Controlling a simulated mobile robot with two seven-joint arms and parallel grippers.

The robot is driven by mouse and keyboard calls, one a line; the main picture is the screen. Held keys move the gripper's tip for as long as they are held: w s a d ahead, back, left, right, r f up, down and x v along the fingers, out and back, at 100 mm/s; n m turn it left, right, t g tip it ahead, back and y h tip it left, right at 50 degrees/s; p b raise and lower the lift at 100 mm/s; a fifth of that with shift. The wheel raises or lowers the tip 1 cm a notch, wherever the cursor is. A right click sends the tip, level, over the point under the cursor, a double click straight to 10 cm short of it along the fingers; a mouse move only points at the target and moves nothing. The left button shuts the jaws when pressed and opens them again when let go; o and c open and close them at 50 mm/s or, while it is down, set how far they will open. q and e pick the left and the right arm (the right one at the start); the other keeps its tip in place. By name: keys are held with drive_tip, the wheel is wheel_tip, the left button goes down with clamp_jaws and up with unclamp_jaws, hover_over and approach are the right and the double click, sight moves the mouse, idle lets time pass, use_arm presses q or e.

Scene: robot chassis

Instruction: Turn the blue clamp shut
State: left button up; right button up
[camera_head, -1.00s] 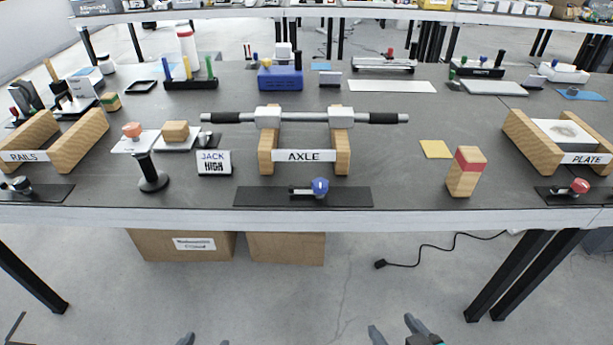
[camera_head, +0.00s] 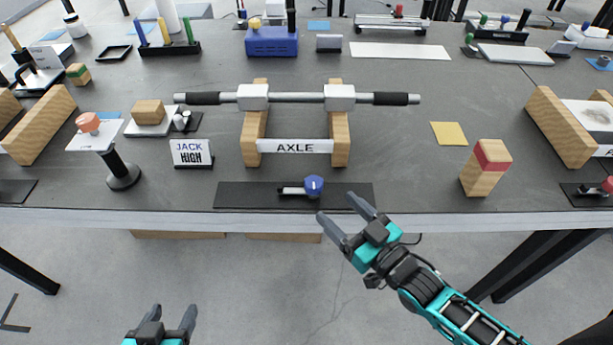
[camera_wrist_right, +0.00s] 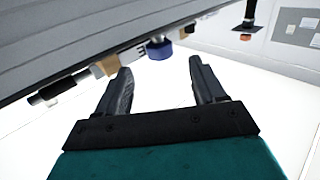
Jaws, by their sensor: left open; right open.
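The blue clamp (camera_head: 314,186) is a round blue knob with a pale lever pointing left. It sits on a dark plate (camera_head: 245,196) at the table's front edge, in front of the AXLE stand (camera_head: 252,140). It also shows in the right wrist view (camera_wrist_right: 158,48), beyond the fingertips. My right gripper (camera_head: 341,206) is open and empty, just in front of the table edge, below and right of the clamp, and apart from it. Its fingers show spread in the right wrist view (camera_wrist_right: 160,75). My left gripper (camera_head: 174,308) is open and empty, low and well away from the table.
A black post with a white top (camera_head: 122,172) stands further left.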

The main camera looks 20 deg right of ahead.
sight(309, 181)
drive_tip(key=x, duration=1)
drive_tip(key=shift+w+b, duration=0.25)
drive_tip(key=shift+b, duration=0.1)
drive_tip(key=shift+c, duration=0.5)
clamp_jaws()
